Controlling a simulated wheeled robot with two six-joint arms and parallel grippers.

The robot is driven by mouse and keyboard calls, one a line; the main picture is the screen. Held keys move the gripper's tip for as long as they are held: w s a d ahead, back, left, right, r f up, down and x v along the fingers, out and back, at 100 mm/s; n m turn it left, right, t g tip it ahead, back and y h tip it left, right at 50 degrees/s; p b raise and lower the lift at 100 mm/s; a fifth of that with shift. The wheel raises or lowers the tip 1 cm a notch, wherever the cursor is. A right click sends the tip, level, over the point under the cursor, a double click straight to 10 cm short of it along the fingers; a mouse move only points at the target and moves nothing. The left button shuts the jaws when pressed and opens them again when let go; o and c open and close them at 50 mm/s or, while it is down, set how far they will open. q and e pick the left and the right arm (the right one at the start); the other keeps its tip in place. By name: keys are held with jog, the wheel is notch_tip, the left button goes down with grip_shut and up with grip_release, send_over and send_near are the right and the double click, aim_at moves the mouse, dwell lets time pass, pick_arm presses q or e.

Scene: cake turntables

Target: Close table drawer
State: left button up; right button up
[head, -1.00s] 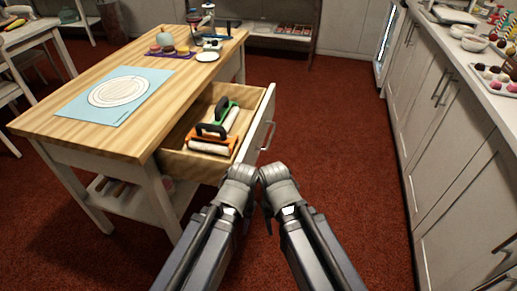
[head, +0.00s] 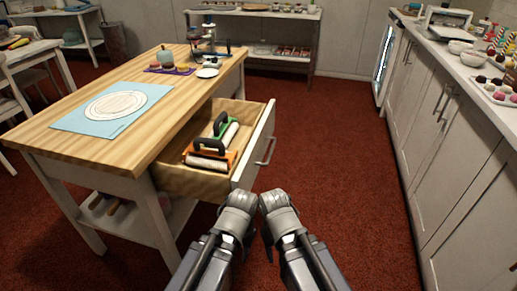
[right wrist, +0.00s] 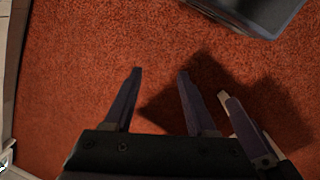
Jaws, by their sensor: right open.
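The table drawer (head: 180,181) stands pulled out from the right side of the wooden table (head: 160,103). Its white front (head: 257,150) has a metal handle (head: 267,150) and faces right. A green-framed roller (head: 226,131) and an orange-framed roller (head: 207,162) lie inside. My left gripper (head: 238,205) and right gripper (head: 278,205) are side by side in front of the drawer's near corner, at the lower middle. The left gripper's fingers are hidden in the head view. In the right wrist view, my right gripper (right wrist: 160,72) is open and empty over the red carpet.
A blue mat (head: 73,122) with a white disc lies on the table. White cabinets (head: 440,130) run along the right side. A shelf (head: 312,50) stands at the back wall. Red carpet (head: 330,140) is clear between the table and the cabinets.

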jog(key=w+r+t+y+p, duration=0.1)
jog(key=w+r+p, duration=0.2)
jog(key=w+r, duration=0.1)
jog(key=w+r+m+y+p, duration=0.1)
jog(key=w+r+p, duration=0.3)
jog(key=w+r+m+t+y+p, duration=0.1)
jog(key=w+r+p, duration=0.3)
jog(key=shift+w+a+r+t+y, duration=0.15)
jog(key=shift+a+r+t+y, duration=0.05)
jog(key=shift+a+t+y, duration=0.1)
jog(key=c, duration=0.7)
jog(key=w+d+r+m+t+p, duration=0.1)
jog(key=w+r+p, duration=0.1)
jog(key=w+r, duration=0.1)
jog(key=w+d+r+m+t+y+p, duration=0.1)
jog(key=w+r+p, duration=0.2)
jog(key=w+r, duration=0.1)
jog(key=w+d+r+m+t+y+p, duration=0.1)
jog(key=w+r+p, duration=0.1)
jog(key=w+r, duration=0.1)
jog(key=shift+w+d+r+p, duration=0.3)
jog(key=shift+w+p, duration=0.1)
grip_shut()
jog(key=shift+w+d+r+m+t, duration=0.1)
jog(key=shift+w+d+m+t, duration=0.05)
jog(key=shift+w+m+t, duration=0.15)
